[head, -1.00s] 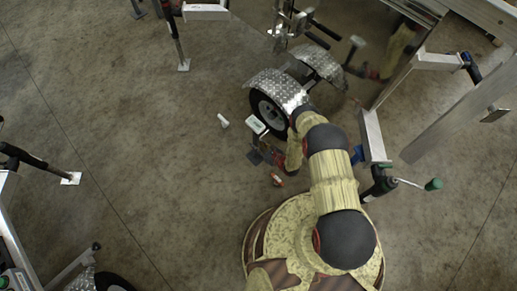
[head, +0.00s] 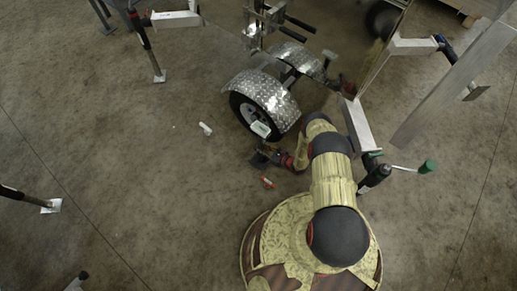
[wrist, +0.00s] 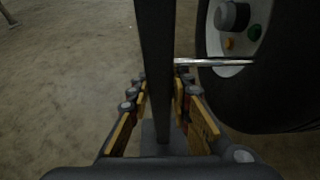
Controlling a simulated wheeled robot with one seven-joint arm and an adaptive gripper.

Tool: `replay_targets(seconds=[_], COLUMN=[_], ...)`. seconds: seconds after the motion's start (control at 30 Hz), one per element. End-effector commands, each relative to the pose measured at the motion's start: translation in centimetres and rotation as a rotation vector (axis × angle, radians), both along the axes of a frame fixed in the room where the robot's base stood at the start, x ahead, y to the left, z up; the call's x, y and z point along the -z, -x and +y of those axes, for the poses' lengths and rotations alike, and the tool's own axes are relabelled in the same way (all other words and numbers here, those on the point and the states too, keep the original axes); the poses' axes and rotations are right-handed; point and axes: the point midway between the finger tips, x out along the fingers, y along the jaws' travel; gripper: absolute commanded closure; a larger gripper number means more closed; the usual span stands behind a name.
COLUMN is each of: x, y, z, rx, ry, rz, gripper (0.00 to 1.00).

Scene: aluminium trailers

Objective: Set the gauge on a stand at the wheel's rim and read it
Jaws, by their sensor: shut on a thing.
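The trailer wheel (head: 250,115) has a black tyre and pale rim under a bright tread-plate mudguard (head: 266,92). The gauge (head: 260,129) shows a pale face overlapping the wheel's lower edge; its reading is too small to make out. Its dark stand (wrist: 156,50) rises upright between the fingers of my gripper (wrist: 160,112), which is shut on it. The stand's flat foot (head: 258,158) is low at the floor; I cannot tell if it touches. A thin silver rod (wrist: 208,62) reaches from the stand to the wheel (wrist: 265,105); contact with the rim is unclear.
A white cylinder (head: 206,128) and a small orange-red item (head: 267,182) lie on the concrete nearby. The trailer frame and a jack with a green handle (head: 428,166) stand to the right. Floor left of the wheel is mostly clear.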

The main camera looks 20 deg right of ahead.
Motion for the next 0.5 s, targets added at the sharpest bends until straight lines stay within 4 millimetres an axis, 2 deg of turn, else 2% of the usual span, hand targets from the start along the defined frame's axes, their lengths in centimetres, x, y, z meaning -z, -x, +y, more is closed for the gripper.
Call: replay_targets(seconds=[0.07, 0.27, 0.5], x=[0.6, 3.2, 3.3], y=[-0.3, -0.2, -0.4], z=[-0.7, -0.6, -0.6], rx=[0.003, 0.001, 0.002], ry=[0.001, -0.002, 0.0], rz=[-0.007, -0.005, -0.007], gripper=[1.0, 1.0, 1.0])
